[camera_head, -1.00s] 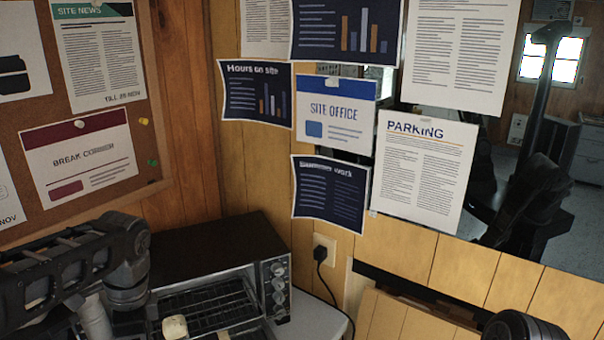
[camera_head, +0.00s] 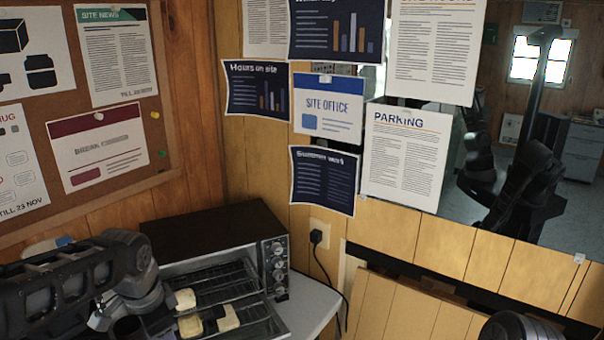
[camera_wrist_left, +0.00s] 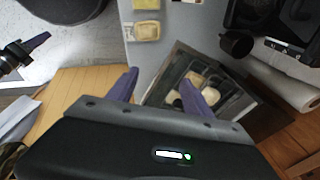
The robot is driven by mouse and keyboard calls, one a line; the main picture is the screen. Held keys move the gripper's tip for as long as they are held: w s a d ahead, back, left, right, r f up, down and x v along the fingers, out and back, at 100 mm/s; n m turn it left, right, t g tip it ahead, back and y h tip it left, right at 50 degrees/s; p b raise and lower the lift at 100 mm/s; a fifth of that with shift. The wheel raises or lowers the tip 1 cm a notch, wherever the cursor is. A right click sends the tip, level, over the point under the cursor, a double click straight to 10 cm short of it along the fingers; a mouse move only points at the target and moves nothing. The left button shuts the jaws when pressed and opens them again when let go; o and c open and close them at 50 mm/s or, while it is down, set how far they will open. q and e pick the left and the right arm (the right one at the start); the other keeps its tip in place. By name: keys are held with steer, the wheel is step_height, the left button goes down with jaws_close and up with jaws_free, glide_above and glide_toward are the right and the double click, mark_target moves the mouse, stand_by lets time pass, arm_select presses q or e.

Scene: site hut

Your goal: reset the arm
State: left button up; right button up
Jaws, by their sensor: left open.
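My left arm (camera_head: 80,280) comes in from the left in the head view, beside the toaster oven; its fingers cannot be made out there. In the left wrist view my left gripper (camera_wrist_left: 158,93) has its two purple fingers apart, with nothing held between them. A dark jointed part with a purple finger at the far left of that view looks like my right gripper (camera_wrist_left: 28,48); its jaw opening cannot be judged. In the head view only a rounded part of my right arm (camera_head: 515,328) shows at the bottom right.
The toaster oven (camera_head: 215,232) stands open in the corner, with pale bread-like pieces (camera_head: 190,325) on its rack. It stands on a grey counter (camera_head: 312,300). A plugged-in cord (camera_head: 318,238) hangs beside it. A notice board and a mirror-like panel line the walls.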

arm_select(q)
steer(key=w+d+f+n+t+h, duration=0.15)
steer(key=d+f+n, duration=0.35)
steer(key=f, duration=0.5)
steer(key=d+f+n+t+h, duration=0.1)
steer(key=d+f+n+h, duration=0.1)
steer(key=d+f, duration=0.65)
steer(key=s+d+f+n+g, duration=0.2)
steer(key=s+d+f, duration=0.1)
steer(key=s+f, duration=0.6)
steer(key=s+d+f+n+g, duration=0.2)
steer(key=s+f, duration=0.8)
steer(key=s, duration=0.4)
steer(key=shift+s+d+n+g, duration=0.3)
steer(key=shift+s+d+g, duration=0.05)
steer(key=shift+d, duration=0.05)
